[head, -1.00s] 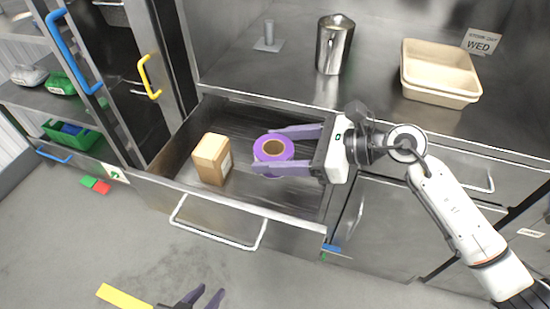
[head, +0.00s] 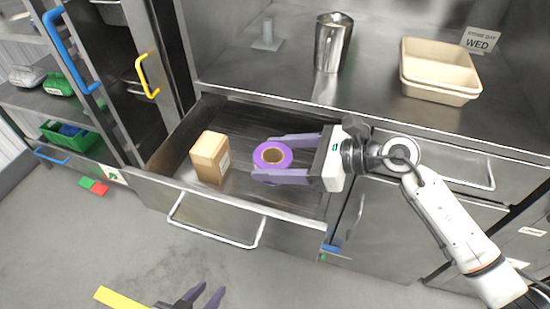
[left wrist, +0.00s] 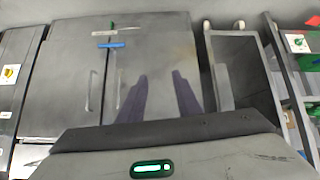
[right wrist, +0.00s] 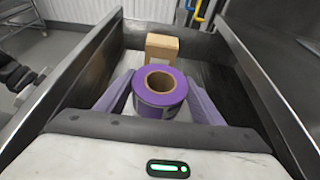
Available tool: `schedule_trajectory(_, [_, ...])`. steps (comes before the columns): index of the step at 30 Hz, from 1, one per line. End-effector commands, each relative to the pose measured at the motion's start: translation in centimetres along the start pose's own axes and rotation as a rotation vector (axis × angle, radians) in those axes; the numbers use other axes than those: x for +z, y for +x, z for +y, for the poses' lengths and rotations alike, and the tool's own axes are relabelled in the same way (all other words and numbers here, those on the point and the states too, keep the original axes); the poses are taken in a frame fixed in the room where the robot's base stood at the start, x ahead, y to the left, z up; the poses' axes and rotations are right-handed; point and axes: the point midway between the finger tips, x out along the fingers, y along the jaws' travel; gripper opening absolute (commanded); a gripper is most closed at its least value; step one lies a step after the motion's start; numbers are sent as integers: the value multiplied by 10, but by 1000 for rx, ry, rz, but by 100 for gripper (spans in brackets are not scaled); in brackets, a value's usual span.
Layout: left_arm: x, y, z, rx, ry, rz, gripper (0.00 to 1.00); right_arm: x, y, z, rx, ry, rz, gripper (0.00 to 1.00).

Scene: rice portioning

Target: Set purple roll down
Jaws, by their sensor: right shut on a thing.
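The purple roll (head: 272,157), a ring with a brown core, is between the fingers of my right gripper (head: 285,159) inside the open drawer (head: 290,212). In the right wrist view the purple roll (right wrist: 160,92) stands with its core facing up, and the right gripper (right wrist: 160,105) is shut on its sides. I cannot tell whether its underside touches the drawer floor. My left gripper (head: 205,298) is low at the bottom of the head view, open and empty; in the left wrist view its fingers (left wrist: 160,95) are apart with nothing between.
A cardboard box (head: 210,157) stands in the drawer left of the roll. The counter behind holds a metal canister (head: 332,45), beige trays (head: 438,72) and a WED sign (head: 481,41). Drawer floor is clear behind the roll. Shelves with bins stand at the left.

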Motion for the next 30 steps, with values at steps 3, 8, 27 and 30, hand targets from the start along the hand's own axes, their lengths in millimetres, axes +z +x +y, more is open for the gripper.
schedule_trajectory(3, [1,1,0,1,0,-1,31,-18,5,6,13,14,30,78])
schedule_trajectory(8, [2,1,0,1,0,-3,31,-19,5,6,14,13,32,80])
schedule_trajectory(27, [12,-2,-1,-3,-6,-24,31,-4,-70,3,7,10,27,80])
schedule_trajectory(30, [12,0,-1,-3,-5,-23,31,-2,-90,2,7,8,24,80])
